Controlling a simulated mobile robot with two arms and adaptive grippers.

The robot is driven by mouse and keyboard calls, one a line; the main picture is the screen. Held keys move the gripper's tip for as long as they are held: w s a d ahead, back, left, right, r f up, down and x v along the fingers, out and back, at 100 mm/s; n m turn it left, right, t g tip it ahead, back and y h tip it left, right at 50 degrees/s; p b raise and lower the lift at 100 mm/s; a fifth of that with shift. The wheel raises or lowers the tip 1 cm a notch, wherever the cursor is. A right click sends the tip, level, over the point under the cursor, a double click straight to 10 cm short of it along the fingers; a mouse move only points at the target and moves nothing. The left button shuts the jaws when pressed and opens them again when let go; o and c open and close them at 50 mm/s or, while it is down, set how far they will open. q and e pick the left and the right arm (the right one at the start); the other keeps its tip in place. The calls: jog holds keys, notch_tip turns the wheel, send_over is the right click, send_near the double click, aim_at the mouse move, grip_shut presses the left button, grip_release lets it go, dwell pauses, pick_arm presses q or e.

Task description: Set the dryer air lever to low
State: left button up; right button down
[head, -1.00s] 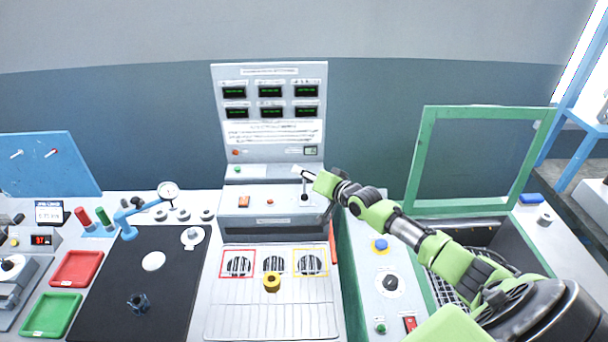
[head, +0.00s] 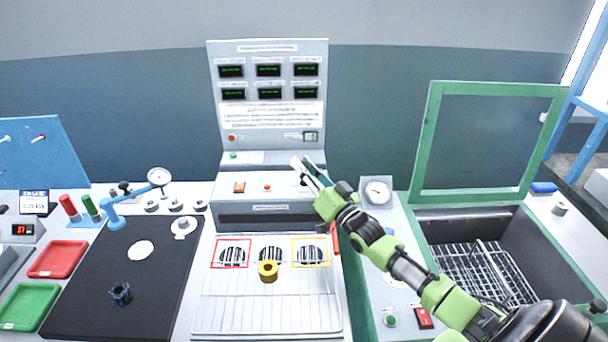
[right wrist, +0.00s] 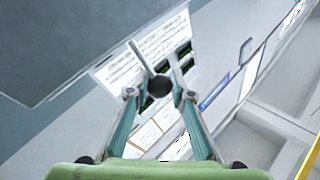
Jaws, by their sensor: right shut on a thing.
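The dryer (head: 266,214) is a grey bench unit with a tall display panel (head: 268,95) behind it. Its air lever (right wrist: 158,86) has a dark round knob, seen between my fingers in the right wrist view. In the head view my fingers mostly cover the lever. My right gripper (head: 307,168) reaches over the right end of the dryer's control face and is shut on the lever knob; it also shows in the right wrist view (right wrist: 156,92). Any marks for the lever's settings are too small or hidden. My left gripper is not in view.
A wire rack with several round vents lies in front, with a yellow ring (head: 268,271) on it. A green-framed lid (head: 423,145) stands open over a basket bin at right. A dial gauge (head: 376,191) stands near my right arm. A black mat (head: 110,270) lies at left.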

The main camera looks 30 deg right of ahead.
jog(key=shift+s+a+f+n+t+b, duration=0.2)
jog(key=shift+s+n+t+b, duration=0.15)
jog(key=shift+b, duration=0.2)
jog(key=shift+w, duration=0.1)
jog(key=c, duration=1.8)
grip_release()
jog(key=shift+o, duration=0.2)
jog(key=shift+r, duration=0.1)
jog(key=v, duration=1.2)
jog(key=shift+d, duration=0.2)
